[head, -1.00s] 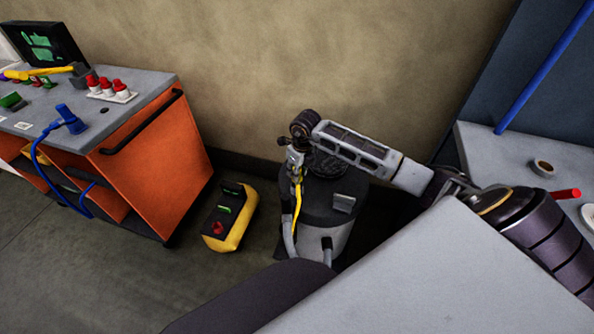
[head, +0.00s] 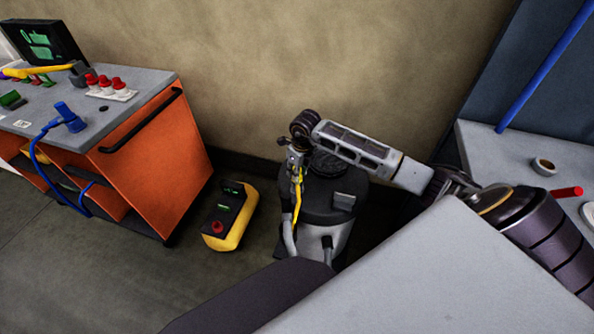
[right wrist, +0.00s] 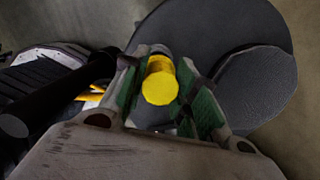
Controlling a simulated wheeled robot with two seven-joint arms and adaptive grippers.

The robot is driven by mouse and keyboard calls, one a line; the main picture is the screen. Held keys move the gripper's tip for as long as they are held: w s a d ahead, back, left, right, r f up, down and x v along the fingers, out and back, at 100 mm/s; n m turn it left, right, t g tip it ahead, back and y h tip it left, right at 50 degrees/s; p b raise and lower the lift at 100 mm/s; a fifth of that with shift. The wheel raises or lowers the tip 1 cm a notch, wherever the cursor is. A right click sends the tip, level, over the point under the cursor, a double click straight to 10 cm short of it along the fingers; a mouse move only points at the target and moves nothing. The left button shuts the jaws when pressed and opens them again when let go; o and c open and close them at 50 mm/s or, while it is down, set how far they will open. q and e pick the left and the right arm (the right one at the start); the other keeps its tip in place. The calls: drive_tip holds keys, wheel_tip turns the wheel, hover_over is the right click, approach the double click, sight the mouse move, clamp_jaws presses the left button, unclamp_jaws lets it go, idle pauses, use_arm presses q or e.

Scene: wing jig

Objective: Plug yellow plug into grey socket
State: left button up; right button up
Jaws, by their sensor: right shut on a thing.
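My right gripper (head: 297,160) is shut on the yellow plug (right wrist: 160,82), whose round yellow end shows between the fingers in the right wrist view (right wrist: 165,95). In the head view the gripper is above the left part of a dark round-topped drum, and a yellow cable (head: 298,195) hangs below it. A small grey block (head: 343,201) sits on the front right of the drum's top, apart from the gripper. Another grey block (head: 79,74) stands on the orange bench. I cannot tell which grey block is the socket. My left gripper is not in view.
The drum (head: 325,212) stands on the floor by the wall. A yellow and black box (head: 236,224) lies left of it. The orange bench (head: 165,150) at left carries a blue plug (head: 66,116) and red-topped items (head: 104,84). A grey table (head: 520,160) is at right.

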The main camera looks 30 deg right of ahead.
drive_tip(key=shift+f+b, duration=0.7)
drive_tip(key=shift+f, duration=0.25)
idle(0.7)
drive_tip(key=o, duration=1.1)
drive_tip(key=shift+c, duration=0.2)
drive_tip(key=shift+r, duration=0.1)
wheel_tip(320, 180, up, 12)
drive_tip(key=s, duration=0.1)
drive_tip(key=shift+s+d, duration=0.2)
drive_tip(key=shift+s, duration=0.2)
idle(0.4)
wheel_tip(320, 180, up, 9)
drive_tip(key=p, duration=0.9)
drive_tip(key=shift+r+p, duration=0.4)
drive_tip(key=shift+p, duration=0.2)
